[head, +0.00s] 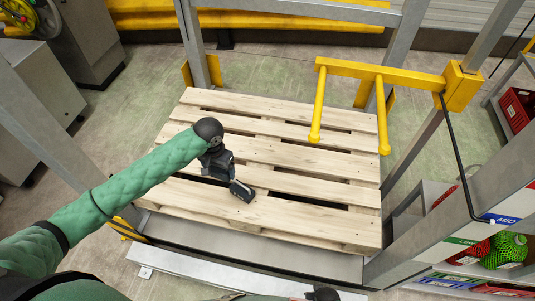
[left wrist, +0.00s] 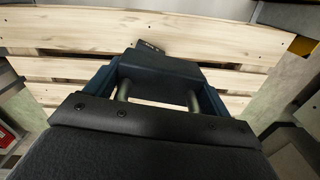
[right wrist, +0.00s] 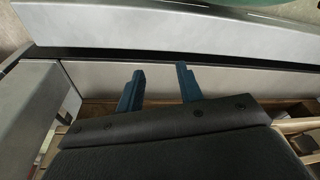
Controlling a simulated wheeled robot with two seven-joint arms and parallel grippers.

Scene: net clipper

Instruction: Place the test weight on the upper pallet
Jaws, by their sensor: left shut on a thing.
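The test weight (head: 242,190) is a small dark block at the tip of my left gripper (head: 232,182). In the left wrist view the dark weight (left wrist: 165,72) sits between the two blue fingers, which are shut on it. Behind it are the pale slats of the wooden pallet (head: 290,153), which also shows in the left wrist view (left wrist: 70,68). The weight is over the front middle of the pallet; I cannot tell whether it touches the slats. My right gripper (right wrist: 158,85) is open and empty beside a grey steel beam in the right wrist view.
Grey steel posts (head: 196,45) frame the pallet. A yellow barrier with two prongs (head: 380,75) reaches over its back right. Shelves at right hold red and green netted goods (head: 505,250) and a red crate (head: 518,108). Most of the pallet top is bare.

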